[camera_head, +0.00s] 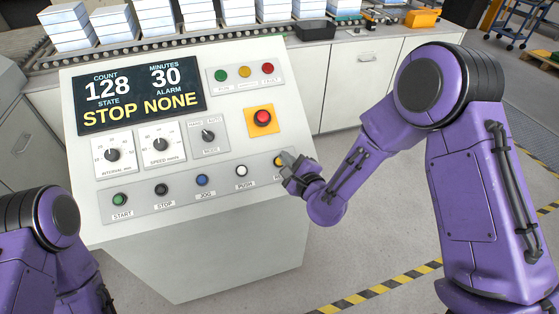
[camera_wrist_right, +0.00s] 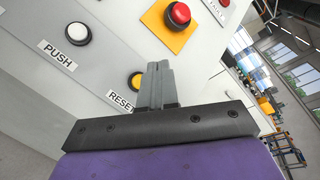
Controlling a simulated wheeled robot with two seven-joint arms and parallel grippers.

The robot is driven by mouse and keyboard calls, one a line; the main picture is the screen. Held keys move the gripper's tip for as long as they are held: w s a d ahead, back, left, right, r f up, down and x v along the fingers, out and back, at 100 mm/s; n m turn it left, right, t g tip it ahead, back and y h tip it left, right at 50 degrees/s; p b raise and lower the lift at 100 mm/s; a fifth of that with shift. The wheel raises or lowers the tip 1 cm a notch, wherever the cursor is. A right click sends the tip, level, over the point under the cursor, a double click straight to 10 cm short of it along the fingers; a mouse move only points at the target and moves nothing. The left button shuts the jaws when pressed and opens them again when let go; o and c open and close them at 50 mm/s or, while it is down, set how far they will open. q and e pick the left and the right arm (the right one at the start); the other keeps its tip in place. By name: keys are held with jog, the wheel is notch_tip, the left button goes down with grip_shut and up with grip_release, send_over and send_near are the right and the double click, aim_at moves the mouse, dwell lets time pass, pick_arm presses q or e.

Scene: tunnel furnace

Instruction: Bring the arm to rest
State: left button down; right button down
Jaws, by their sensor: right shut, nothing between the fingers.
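My right gripper (camera_head: 287,160) is at the lower right of the control panel (camera_head: 230,138), with its fingers shut and empty. In the head view it partly covers the yellow reset button (camera_head: 278,161) and its label. In the right wrist view the shut fingers (camera_wrist_right: 158,68) point at the panel, right beside the yellow button (camera_wrist_right: 135,81); I cannot tell whether they touch it. The right arm (camera_head: 385,135) is bent and reaches in from the right. My left arm (camera_head: 50,225) shows at the lower left; its gripper is out of view.
The panel display (camera_head: 140,95) reads count 128, minutes 30, state STOP, alarm NONE. A red emergency button (camera_head: 262,117) sits above my right gripper. Behind is a roller conveyor (camera_head: 150,55) with white stacks. Yellow-black floor tape (camera_head: 385,287) runs at the front right, on open floor.

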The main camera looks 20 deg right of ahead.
dwell(0.5)
jog(key=s+d+f+n+g+h+b, duration=0.2)
jog(key=s+d+f+n+g, duration=0.15)
jog(key=s+f+n, duration=0.45)
jog(key=s+d+f+n+g+h+b, duration=0.1)
jog(key=s+d+f+n+g+h, duration=0.25)
jog(key=f, duration=0.65)
jog(key=s+d+f+n+g+b, duration=0.2)
jog(key=s+f, duration=0.5)
jog(key=s, duration=0.4)
jog(key=s+d+f+n+g+b, duration=0.3)
jog(key=s+f, duration=0.4)
jog(key=s, duration=0.5)
jog(key=shift+s+d+g+h, duration=0.2)
jog(key=shift+d+g+h, duration=0.2)
jog(key=shift+d, duration=0.15)
